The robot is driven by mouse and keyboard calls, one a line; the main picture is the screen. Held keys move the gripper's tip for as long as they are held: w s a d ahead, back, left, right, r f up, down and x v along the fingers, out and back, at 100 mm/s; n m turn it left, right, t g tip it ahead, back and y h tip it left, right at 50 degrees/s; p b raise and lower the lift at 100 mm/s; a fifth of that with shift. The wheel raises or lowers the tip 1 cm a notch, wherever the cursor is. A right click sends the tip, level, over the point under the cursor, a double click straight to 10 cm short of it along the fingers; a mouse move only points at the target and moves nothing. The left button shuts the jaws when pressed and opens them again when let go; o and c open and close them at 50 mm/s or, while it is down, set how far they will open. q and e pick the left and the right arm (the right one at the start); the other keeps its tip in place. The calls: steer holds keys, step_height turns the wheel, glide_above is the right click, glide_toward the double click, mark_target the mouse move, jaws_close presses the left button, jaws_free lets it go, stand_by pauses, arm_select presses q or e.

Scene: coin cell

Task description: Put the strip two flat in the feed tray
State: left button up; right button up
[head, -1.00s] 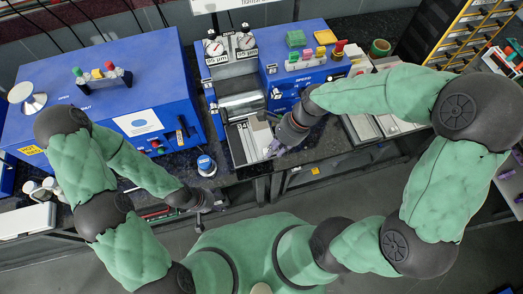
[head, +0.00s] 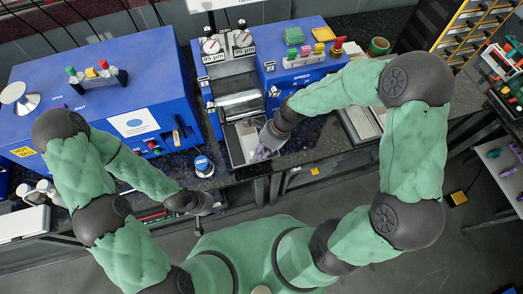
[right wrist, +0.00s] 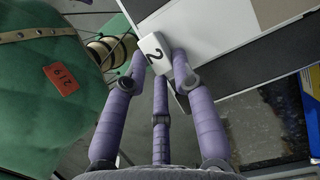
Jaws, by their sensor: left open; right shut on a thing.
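A white tab marked 2 (right wrist: 153,52), which I take as part of strip two, sits between the fingers of my right gripper (right wrist: 158,66). The broad pale surface (right wrist: 195,28) beyond it joins or lies under it; I cannot tell which. In the head view my right gripper (head: 262,152) is at the front right of the feed tray (head: 231,146), below the metal roller. My fingers and wrist hide part of the tray's right side. I cannot tell whether the strip lies flat. My left gripper (head: 203,206) is open and empty in front of the bench's edge.
The blue roller machine (head: 295,72) with two dials stands behind the tray. A large blue box (head: 75,95) is at the left. A small blue-and-white round pot (head: 203,166) stands left of the tray. Pale plates (head: 360,122) lie to the right, behind my right arm.

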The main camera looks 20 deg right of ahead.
steer(key=shift+f, duration=0.1)
steer(key=shift+f, duration=0.3)
steer(key=shift+f, duration=0.2)
steer(key=o, duration=0.9)
steer(key=shift+r, duration=0.1)
steer(key=shift+r, duration=0.3)
steer(key=p+v, duration=0.2)
steer(key=v, duration=1)
steer(key=shift+r, duration=0.25)
